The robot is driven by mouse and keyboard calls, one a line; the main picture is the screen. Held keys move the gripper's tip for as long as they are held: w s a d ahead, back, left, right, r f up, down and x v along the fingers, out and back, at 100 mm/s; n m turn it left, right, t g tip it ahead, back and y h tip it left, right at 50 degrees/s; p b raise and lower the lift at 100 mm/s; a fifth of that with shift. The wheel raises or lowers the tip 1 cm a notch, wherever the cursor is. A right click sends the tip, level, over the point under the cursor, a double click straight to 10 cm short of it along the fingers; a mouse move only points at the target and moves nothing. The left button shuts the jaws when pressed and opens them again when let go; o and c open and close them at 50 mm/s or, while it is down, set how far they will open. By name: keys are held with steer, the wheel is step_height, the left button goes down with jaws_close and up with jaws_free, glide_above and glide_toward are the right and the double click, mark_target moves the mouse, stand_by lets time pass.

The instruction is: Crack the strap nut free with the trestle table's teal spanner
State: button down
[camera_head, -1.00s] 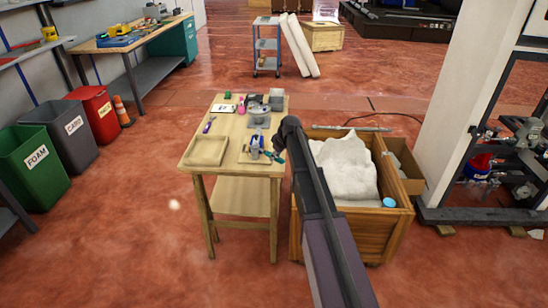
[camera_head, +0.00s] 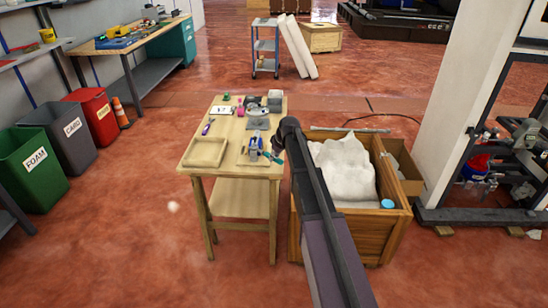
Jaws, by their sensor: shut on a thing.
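The trestle table (camera_head: 200,160) is wooden and stands in the middle of the head view. My gripper (camera_head: 277,145) shows as a small dark shape at the table's right edge, partly hidden by my arm. A small teal piece, which looks like the spanner (camera_head: 271,156), shows right below it, and the gripper appears shut on it. A blue and grey fixture (camera_head: 254,146) stands just to the left, close to the teal piece. Contact between them cannot be told. The strap nut is too small to make out.
A shallow wooden tray (camera_head: 206,151) and several small items lie on the table. A wooden crate (camera_head: 352,241) with white packing stands close on the right. A pillar (camera_head: 455,95) and dark rack are farther right. Bins (camera_head: 33,165) line the left; red floor between is clear.

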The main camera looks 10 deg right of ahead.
steer(key=shift+r+p, duration=1.55)
steer(key=shift+r, duration=0.15)
steer(key=shift+r, duration=0.1)
